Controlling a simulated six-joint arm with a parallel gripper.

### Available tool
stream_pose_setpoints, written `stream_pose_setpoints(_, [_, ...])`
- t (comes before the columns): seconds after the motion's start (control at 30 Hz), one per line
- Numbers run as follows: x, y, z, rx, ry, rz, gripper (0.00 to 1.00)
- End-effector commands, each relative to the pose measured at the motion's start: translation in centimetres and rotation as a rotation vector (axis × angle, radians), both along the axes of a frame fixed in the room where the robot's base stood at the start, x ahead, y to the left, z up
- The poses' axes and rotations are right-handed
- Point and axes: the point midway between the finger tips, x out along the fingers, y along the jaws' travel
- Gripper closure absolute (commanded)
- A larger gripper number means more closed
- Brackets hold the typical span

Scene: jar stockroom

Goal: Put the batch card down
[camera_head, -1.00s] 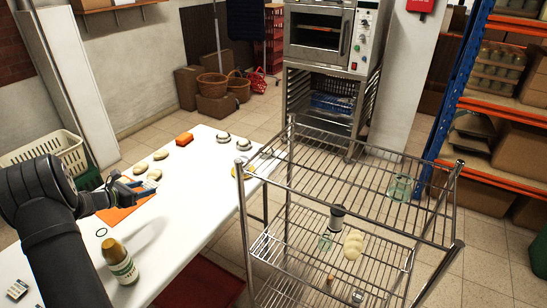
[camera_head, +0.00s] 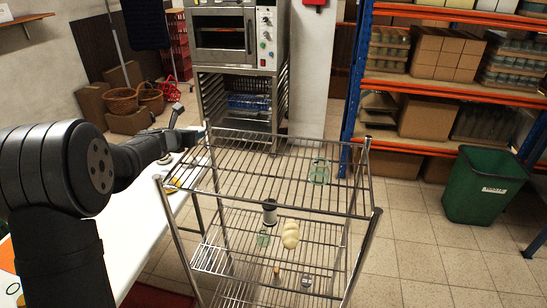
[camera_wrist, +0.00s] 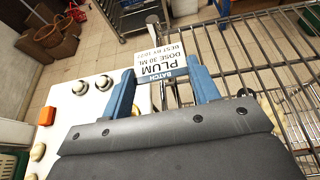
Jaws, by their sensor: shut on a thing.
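The batch card (camera_wrist: 160,58) is white with a blue band reading BATCH and the word PLUM, upside down in the wrist view. My gripper (camera_wrist: 161,74) is shut on it, with a blue finger on each side. In the head view my gripper (camera_head: 190,134) is raised near the back left corner of the wire rack (camera_head: 250,165), where the table ends. I cannot make out the card clearly there. In the wrist view the card is at the border between the white table (camera_wrist: 70,130) and the rack.
A green glass jar (camera_head: 319,171) stands on the rack's top shelf, which is otherwise mostly bare. A dark-topped jar (camera_head: 269,211) and a pale braided item (camera_head: 290,233) are on the lower shelf. In the wrist view, metal-topped items (camera_wrist: 103,82) and an orange block (camera_wrist: 46,116) sit on the table.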

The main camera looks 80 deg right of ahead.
Motion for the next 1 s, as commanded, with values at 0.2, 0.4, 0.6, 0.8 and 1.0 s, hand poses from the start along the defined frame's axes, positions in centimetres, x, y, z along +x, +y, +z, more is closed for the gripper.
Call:
stream_pose_setpoints(0.2, [-10.6,-2.6,3.1,-0.003,-0.003,-0.022,0.7])
stream_pose_setpoints(0.4, [-15.9,-3.3,4.8,-0.001,-0.003,-0.027,0.7])
stream_pose_setpoints(0.6, [-17.5,-3.4,5.2,0.0,-0.001,-0.029,0.7])
stream_pose_setpoints(0.8, [-17.8,-3.4,4.6,0.001,0.001,-0.03,0.7])
stream_pose_setpoints(1.0, [-17.7,-3.4,3.3,0.002,0.003,-0.028,0.7])
